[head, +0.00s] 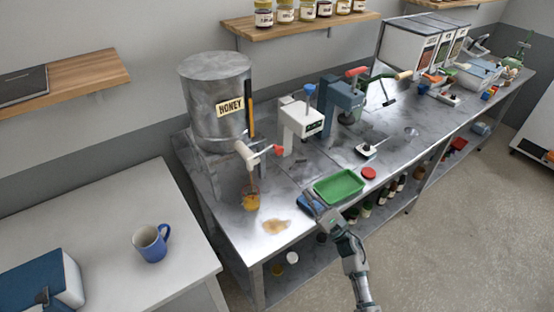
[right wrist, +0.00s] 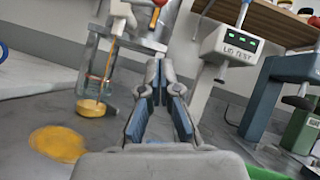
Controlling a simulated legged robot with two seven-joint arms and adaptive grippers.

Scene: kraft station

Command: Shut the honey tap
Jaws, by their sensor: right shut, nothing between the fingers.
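The steel honey tank (head: 215,95) stands at the left end of the steel bench. Its pale tap (head: 245,155) has a red handle (head: 279,150) pointing right. The tap also shows at the top of the right wrist view (right wrist: 122,14), with the red handle cut off by the frame edge. An amber stream (right wrist: 108,62) runs down from the tap into a clear jar with honey (head: 252,202) at its bottom. My right gripper (head: 308,199) is shut and empty, near the bench's front edge, right of and apart from the tap. My left gripper is out of view.
A honey puddle (head: 277,227) lies on the bench in front of the jar. A green tray (head: 339,185) and red lid (head: 369,173) lie beside my right gripper. A white lid tester (head: 301,122) and blue press (head: 343,98) stand right of the tap.

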